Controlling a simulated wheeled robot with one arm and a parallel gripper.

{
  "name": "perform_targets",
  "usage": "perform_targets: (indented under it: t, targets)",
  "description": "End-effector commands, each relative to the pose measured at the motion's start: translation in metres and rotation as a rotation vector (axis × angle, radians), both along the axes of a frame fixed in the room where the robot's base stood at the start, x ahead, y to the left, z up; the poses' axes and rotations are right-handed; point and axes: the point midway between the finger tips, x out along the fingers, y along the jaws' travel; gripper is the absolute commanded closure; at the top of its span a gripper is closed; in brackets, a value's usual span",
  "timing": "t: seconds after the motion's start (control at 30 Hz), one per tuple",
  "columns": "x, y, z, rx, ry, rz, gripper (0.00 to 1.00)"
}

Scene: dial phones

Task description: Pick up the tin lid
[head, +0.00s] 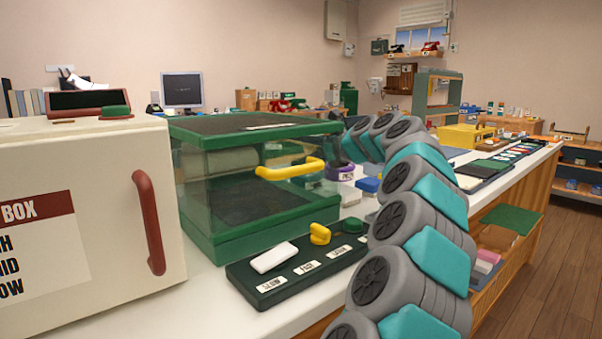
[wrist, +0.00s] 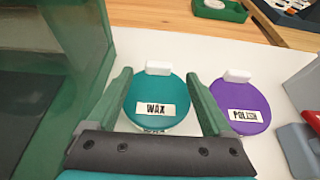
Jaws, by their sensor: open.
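A round teal lid (wrist: 157,92) with a white WAX label and a white tab at its far edge is in the wrist view. A purple lid (wrist: 239,107) with a POLISH label and the same kind of tab lies to its right. It also shows in the head view (head: 339,173), on a white tin behind the glass case. My gripper (wrist: 157,77) is open, with one green finger on each side of the teal lid. I cannot tell whether the fingers touch it. The tin under the teal lid is mostly hidden.
A green-framed glass case (head: 250,235) with a yellow handle stands close left of the gripper. A dark control panel (head: 300,265) lies in front of it. A cream box (head: 90,240) with a red handle stands further left. Grey and red objects (wrist: 300,140) crowd the wrist view's right.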

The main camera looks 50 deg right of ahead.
Motion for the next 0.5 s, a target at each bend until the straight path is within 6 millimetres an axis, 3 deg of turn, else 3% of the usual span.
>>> perform_targets:
  t: [0.5]
  targets:
    - [0.052,-0.003,-0.022,0.000,0.001,0.002,0.15]
